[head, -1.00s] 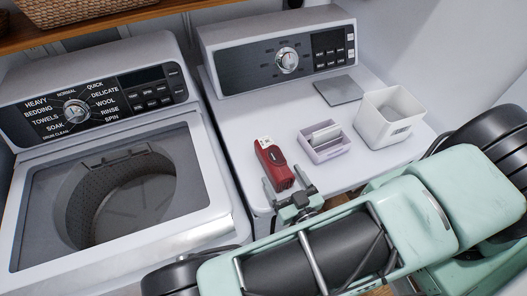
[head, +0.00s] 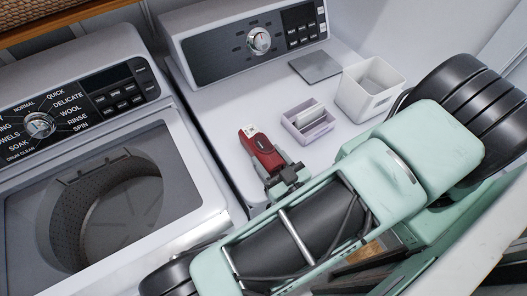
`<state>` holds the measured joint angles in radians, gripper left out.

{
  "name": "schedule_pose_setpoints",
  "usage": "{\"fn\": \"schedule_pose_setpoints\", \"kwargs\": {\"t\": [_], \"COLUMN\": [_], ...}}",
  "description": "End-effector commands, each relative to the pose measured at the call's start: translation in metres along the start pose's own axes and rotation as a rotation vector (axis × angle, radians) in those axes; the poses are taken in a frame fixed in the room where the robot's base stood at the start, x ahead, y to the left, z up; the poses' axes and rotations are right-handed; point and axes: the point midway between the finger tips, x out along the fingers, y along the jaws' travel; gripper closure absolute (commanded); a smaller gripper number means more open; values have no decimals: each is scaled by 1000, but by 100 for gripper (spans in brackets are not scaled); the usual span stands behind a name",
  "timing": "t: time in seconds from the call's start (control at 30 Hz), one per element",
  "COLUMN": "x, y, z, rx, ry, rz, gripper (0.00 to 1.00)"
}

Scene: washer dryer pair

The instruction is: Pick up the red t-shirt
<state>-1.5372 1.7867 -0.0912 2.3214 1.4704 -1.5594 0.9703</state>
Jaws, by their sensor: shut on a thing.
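I see no red t-shirt that I can make out as cloth. A small red object with a white end (head: 262,148), like a bottle or hand-held device, is at the front left of the dryer top (head: 228,120). My gripper (head: 271,164) reaches it from the front, with its grey fingers on either side of the near end, shut on it. Whether the object is lifted off the top cannot be told. Its near end is partly hidden by the fingers.
A small lilac divided tray (head: 308,126), a white open bin (head: 371,98) and a flat grey square (head: 316,66) are to the right and behind. The open washer (head: 190,207) is at left. A wicker basket (head: 20,14) is on a wooden shelf above.

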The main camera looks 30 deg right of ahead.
Motion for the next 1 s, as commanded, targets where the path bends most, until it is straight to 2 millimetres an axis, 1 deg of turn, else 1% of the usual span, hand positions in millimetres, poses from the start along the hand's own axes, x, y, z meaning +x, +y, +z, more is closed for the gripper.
{"fn": "schedule_pose_setpoints", "kwargs": {"t": [0.13,0.27,0.37,0.5,0.6,0.8,1.0], "x": [0,0,0,0,0,0,0], "y": [0,0,-1,0,0,0,0], "z": [-5,-21,-40,-78,-91,-101,-100], "rx": [1,0,1,1,0,0,0], "ry": [1,2,2,1,1,1,1], "rz": [0,1,0,0,0,0,0], "gripper": [76,76,76,76,76,76,76]}}
